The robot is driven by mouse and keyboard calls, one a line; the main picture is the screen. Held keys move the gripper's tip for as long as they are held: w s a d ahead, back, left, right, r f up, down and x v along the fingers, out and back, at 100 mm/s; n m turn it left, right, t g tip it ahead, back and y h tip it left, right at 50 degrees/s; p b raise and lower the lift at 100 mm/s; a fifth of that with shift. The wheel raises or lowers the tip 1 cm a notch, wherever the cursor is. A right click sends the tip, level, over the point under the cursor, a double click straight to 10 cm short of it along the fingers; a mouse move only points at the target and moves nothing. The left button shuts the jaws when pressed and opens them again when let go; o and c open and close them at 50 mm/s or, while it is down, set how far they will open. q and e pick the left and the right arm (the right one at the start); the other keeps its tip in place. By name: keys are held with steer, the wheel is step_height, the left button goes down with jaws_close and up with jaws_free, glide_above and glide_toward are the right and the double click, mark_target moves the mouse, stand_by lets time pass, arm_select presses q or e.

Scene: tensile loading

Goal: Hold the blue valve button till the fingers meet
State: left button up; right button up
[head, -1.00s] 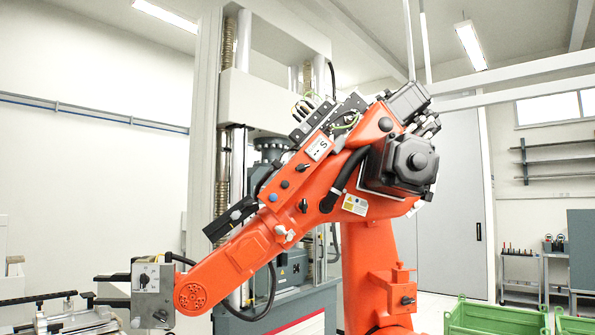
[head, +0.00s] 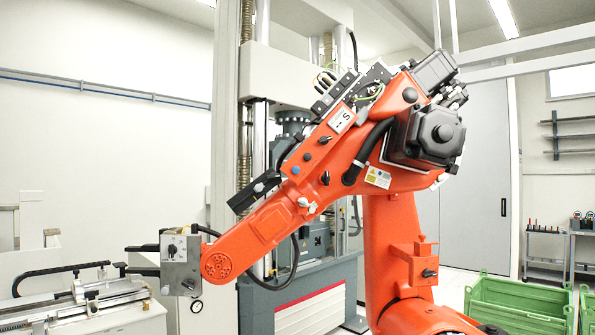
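The orange robot arm (head: 275,215) fills the middle of the head view. At the arm's lower left end is a grey metal gripper box (head: 180,263). Two dark fingers (head: 143,248) reach left from it, one above the other, with a visible gap between them. Neither of my own grippers is in view.
A tall grey testing machine (head: 300,70) stands behind the orange arm. A bench fixture with rails (head: 85,303) is at the lower left. Green crates (head: 520,300) stand at the lower right, with a small shelf rack (head: 545,252) behind.

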arm_select(q)
steer(key=shift+d, duration=0.1)
jaws_close()
steer(key=shift+w, duration=0.1)
stand_by(1.6)
